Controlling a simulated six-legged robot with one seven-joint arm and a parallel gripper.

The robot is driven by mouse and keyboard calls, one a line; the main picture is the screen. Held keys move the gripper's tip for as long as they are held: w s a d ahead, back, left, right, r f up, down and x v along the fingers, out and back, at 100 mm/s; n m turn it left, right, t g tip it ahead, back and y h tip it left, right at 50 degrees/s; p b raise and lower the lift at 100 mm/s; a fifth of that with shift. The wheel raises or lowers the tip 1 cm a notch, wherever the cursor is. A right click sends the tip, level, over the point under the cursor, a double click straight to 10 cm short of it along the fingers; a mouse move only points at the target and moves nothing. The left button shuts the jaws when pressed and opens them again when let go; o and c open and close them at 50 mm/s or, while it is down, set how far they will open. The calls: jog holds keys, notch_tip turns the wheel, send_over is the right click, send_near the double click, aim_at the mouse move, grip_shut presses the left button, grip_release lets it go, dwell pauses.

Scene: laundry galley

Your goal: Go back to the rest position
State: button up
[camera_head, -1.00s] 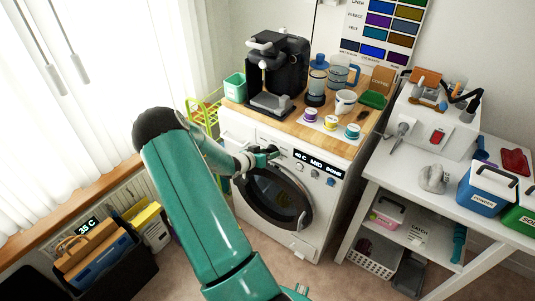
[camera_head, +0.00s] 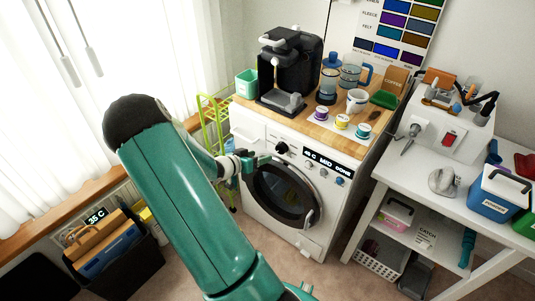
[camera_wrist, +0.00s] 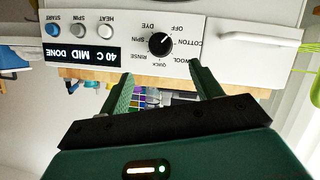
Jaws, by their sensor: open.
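My green gripper (camera_head: 258,164) is held in front of the white washing machine (camera_head: 322,228), just left of its dark dial (camera_head: 282,148) in the head view. In the wrist view my gripper (camera_wrist: 160,76) has its two fingers apart with nothing between them. The dial (camera_wrist: 161,44) shows beyond the fingertips and looks clear of them. The lit display (camera_wrist: 88,54) reads "40 C MID DONE". The round washer door (camera_head: 284,192) looks shut.
A black coffee machine (camera_head: 288,70), cups and pods stand on the wooden top (camera_head: 310,122). A white table (camera_head: 400,168) with tubs is at right. A black file box (camera_head: 120,262) is at lower left. Some carpet (camera_head: 340,285) before the washer is bare.

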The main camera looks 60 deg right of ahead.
jog(key=shift+v, duration=1.25)
